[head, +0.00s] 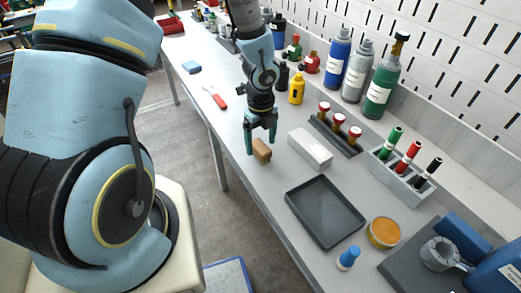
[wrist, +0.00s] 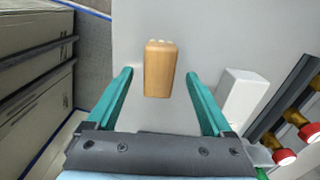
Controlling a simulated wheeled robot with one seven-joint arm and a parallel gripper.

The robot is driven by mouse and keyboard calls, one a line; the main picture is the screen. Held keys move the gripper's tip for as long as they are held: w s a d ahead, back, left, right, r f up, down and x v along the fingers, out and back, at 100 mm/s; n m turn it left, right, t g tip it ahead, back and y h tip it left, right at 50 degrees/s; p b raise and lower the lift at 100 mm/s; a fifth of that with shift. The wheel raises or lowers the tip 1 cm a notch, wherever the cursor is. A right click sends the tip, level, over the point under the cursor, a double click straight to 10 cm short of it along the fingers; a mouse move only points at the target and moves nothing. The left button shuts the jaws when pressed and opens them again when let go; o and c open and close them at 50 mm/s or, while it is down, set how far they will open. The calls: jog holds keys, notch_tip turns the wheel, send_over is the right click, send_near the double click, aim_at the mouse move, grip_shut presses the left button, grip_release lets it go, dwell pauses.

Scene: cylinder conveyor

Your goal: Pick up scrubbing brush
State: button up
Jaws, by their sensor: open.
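The scrubbing brush (head: 262,151) is a small brown wooden block lying on the grey workbench. It also shows in the wrist view (wrist: 159,70), with pale bristles just visible at its far end. My gripper (head: 260,144) is open above the bench, close to the brush. In the wrist view its two teal fingers (wrist: 158,78) stand on either side of the brush, with a gap on each side. The fingers do not touch the brush in that view. The exact height of the fingertips over the bench is hard to tell.
A white box (head: 310,148) stands just right of the brush, near my right finger. A rack with red-topped stamps (head: 337,130) lies behind it. A dark tray (head: 325,211) lies nearer. The bench's left edge is close to the brush.

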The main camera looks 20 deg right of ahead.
jog(key=shift+a+f, duration=0.1)
jog(key=shift+f, duration=1.15)
grip_shut()
